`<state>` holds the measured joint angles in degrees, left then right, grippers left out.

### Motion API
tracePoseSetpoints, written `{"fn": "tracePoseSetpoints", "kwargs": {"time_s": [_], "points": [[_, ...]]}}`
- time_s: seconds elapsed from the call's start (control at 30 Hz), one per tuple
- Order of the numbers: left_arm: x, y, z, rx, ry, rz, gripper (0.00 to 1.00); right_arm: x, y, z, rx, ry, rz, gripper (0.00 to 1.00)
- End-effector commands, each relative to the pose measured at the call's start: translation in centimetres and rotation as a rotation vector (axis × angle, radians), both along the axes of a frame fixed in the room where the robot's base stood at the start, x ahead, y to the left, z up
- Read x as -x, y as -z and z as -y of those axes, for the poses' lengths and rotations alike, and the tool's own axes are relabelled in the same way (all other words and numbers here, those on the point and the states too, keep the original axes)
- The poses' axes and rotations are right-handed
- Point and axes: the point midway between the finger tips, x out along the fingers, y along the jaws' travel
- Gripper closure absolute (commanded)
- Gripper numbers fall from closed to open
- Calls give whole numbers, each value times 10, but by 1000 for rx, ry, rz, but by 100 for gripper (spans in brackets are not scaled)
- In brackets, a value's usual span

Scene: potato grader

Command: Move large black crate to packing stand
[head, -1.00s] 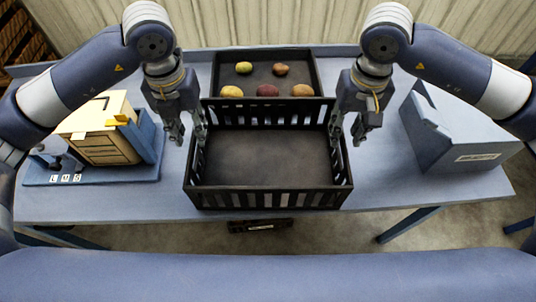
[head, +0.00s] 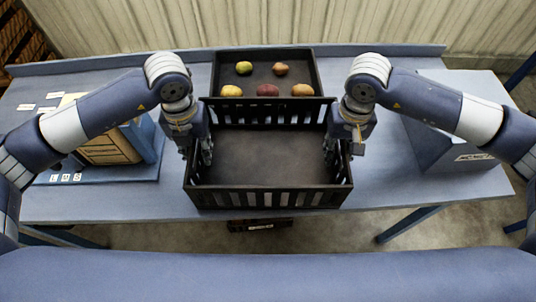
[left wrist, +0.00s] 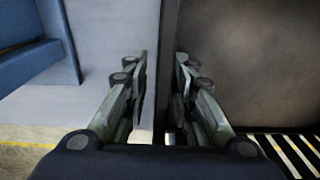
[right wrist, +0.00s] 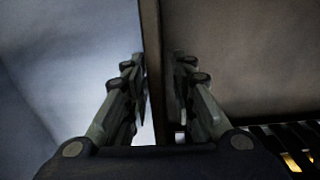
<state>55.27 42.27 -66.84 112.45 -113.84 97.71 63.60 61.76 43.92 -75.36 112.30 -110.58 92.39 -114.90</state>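The large black crate (head: 268,160), empty with slatted sides, sits on the blue table near its front edge. My left gripper (head: 199,160) is down at the crate's left wall. In the left wrist view my left gripper (left wrist: 161,90) is open, one finger on each side of the wall (left wrist: 168,50), with some gap. My right gripper (head: 339,156) is likewise at the right wall. In the right wrist view my right gripper (right wrist: 160,90) is open around that wall (right wrist: 152,40). The lower fingertips are partly hidden in the head view. No packing stand can be made out.
Behind the crate, a black tray (head: 217,84) holds several potatoes. A yellowish box (head: 103,150) on a blue base labelled L, M, S stands left. A blue sloped box (head: 440,150) stands right. A dark labelled object (head: 259,225) shows below the table's front edge.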

Motion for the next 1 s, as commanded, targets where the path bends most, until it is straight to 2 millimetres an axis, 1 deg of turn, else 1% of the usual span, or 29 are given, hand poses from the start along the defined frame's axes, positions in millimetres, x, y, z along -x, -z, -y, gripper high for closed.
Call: {"fn": "tracePoseSetpoints", "kwargs": {"time_s": [0.03, 0.07, 0.57, 0.77, 1.0], "points": [[0, 0, 0, 0, 0, 0, 95, 0, 0, 0, 0, 0, 0, 95], [0, 0, 0, 0, 0, 0, 100, 0, 0, 0, 0, 0, 0, 100], [-1, -3, 0, 1, 0, 2, 100, 0, -3, 0, -1, 0, 2, 100], [-1, -14, 0, 1, 0, 2, 100, 0, -14, 0, -1, 0, 2, 100], [-1, -35, 0, 1, 0, 2, 100, 0, -35, 0, -1, 0, 1, 100]]}}
